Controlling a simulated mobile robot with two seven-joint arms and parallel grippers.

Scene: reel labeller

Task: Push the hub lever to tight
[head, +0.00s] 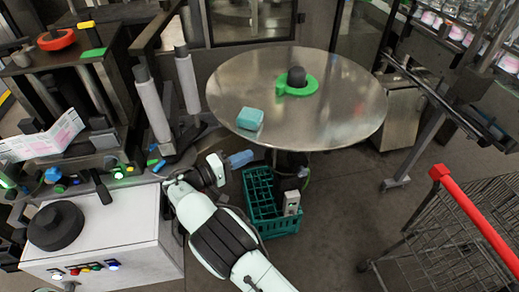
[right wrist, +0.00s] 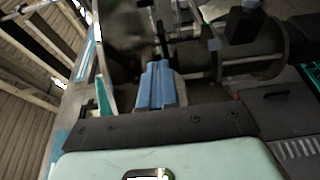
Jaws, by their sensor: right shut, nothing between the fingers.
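My right arm comes in from the bottom of the head view. Its gripper (head: 241,158) appears as pale blue fingers at the near left side of the round steel table. In the right wrist view the blue fingers (right wrist: 155,80) lie together, shut with nothing between them. A black paddle-shaped lever (head: 101,187) stands on the white cabinet at the left, beside a thick black disc (head: 55,226). I cannot tell for sure that this is the hub lever. My gripper is to the right of it, clearly apart. My left gripper is not in view.
The round steel table (head: 340,115) carries a teal block (head: 250,118) and a green ring with a black knob (head: 297,77). A green crate (head: 262,195) stands below my gripper. A red-handled cart (head: 470,205) is at the right. Open floor lies between.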

